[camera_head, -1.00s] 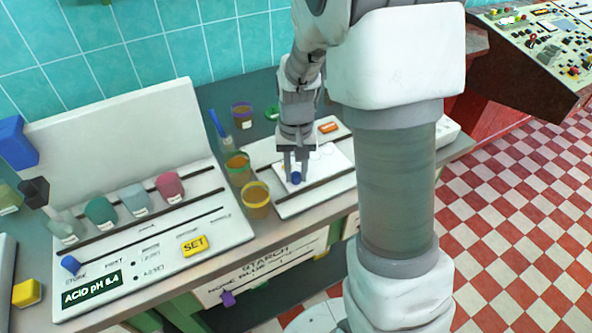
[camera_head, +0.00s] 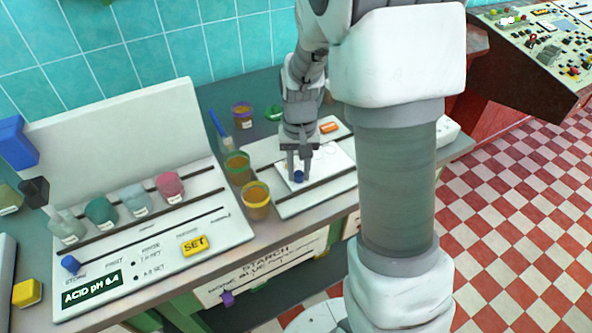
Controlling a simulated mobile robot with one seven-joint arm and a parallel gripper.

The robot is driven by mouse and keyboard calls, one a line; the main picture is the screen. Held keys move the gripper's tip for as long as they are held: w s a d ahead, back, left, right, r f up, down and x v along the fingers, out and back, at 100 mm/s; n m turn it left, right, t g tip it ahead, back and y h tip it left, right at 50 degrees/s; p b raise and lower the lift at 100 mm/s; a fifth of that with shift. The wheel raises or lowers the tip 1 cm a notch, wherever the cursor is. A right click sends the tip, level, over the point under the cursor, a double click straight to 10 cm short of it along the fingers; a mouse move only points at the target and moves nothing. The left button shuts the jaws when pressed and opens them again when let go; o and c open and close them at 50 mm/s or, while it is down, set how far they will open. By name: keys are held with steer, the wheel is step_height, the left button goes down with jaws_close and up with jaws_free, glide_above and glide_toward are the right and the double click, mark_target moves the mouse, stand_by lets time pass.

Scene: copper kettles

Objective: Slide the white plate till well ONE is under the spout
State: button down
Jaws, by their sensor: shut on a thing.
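The white plate (camera_head: 328,163) lies on the pale slotted unit (camera_head: 287,208) at the middle of the bench. A small blue knob (camera_head: 299,176) stands at the plate's front left part. My gripper (camera_head: 299,172) points down and is shut on the blue knob, with one finger on each side of it. Faint round wells show on the plate, but their numbers are too small to read. The spout cannot be made out; my arm hides part of the unit's right side.
Amber cups (camera_head: 256,200) stand close left of the unit. A purple-rimmed cup (camera_head: 242,116) and a green lid (camera_head: 274,112) are behind. An orange block (camera_head: 328,127) sits behind the plate. A sloped panel with several colored cups (camera_head: 170,187) fills the left.

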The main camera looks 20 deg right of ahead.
mark_target(326, 169)
steer(key=d, duration=0.2)
steer(key=w+d, duration=0.1)
steer(key=d, duration=0.4)
steer(key=shift+w+d, duration=0.3)
steer(key=c, duration=0.6)
jaws_free()
steer(key=shift+d, duration=0.15)
steer(key=shift+c, duration=0.2)
steer(key=shift+r, duration=0.15)
steer(key=shift+r, duration=0.35)
step_height(326, 169, up, 16)
steer(key=p, duration=0.2)
steer(key=shift+r+p, duration=0.25)
steer(key=shift+p, duration=0.1)
